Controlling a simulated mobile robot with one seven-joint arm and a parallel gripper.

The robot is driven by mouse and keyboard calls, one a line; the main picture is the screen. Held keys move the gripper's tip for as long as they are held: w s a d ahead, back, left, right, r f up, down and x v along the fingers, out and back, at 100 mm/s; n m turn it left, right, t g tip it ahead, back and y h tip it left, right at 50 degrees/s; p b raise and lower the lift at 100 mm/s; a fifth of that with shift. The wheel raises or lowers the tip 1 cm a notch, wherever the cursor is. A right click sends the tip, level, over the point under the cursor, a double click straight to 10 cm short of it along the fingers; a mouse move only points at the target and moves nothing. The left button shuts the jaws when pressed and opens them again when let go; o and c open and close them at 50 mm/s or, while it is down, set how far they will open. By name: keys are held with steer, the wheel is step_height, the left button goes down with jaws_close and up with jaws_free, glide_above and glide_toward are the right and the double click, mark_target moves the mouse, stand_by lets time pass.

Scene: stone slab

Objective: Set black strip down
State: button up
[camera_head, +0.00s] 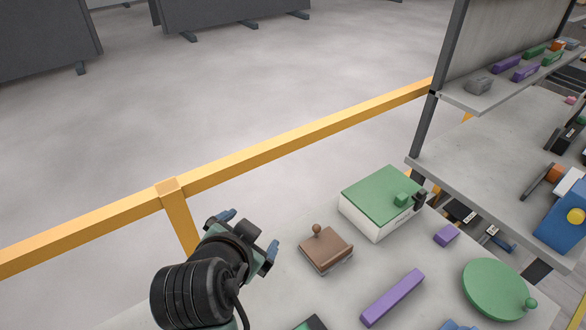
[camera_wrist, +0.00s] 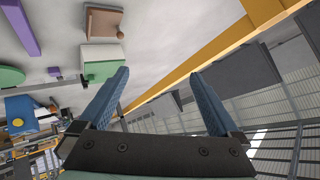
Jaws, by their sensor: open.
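My gripper (camera_head: 249,234) is open and empty, held above the left part of the stone slab (camera_head: 270,290). In the wrist view its two blue fingers (camera_wrist: 160,88) stand wide apart with nothing between them. A small black piece (camera_head: 420,198) is at the right end of the white box with a green lid (camera_head: 375,203), apart from my gripper. I cannot tell whether it is the black strip. Another dark piece (camera_head: 312,323) is cut off at the bottom edge of the head view.
A brown block with a knob (camera_head: 326,250) lies right of my gripper. A purple bar (camera_head: 392,297), a small purple block (camera_head: 446,234) and a round green lid (camera_head: 494,289) lie farther right. A yellow rail (camera_head: 310,136) runs behind the slab. Shelves (camera_head: 500,135) stand at the right.

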steer(key=w+d+r+n+t, duration=0.1)
steer(key=r+t, duration=0.2)
steer(key=r, duration=0.6)
steer(key=d+r+n+t+y, duration=0.1)
steer(key=d+r+n+t, duration=0.15)
steer(key=r, duration=0.65)
steer(key=w+r+n+t, duration=0.1)
steer(key=r+t, duration=0.3)
steer(key=r, duration=0.5)
steer(key=s+d+r+n+t, duration=0.1)
steer(key=s+r+t, duration=0.3)
steer(key=r, duration=0.5)
steer(key=s+d+r+n+t, duration=0.1)
steer(key=s+d+r+t, duration=0.2)
steer(key=s+r, duration=0.4)
step_height(320, 180, up, 3)
steer(key=shift+s+d+f+n+t, duration=0.1)
steer(key=shift+s+d+n+t, duration=0.05)
steer(key=shift+s+n+t, duration=0.25)
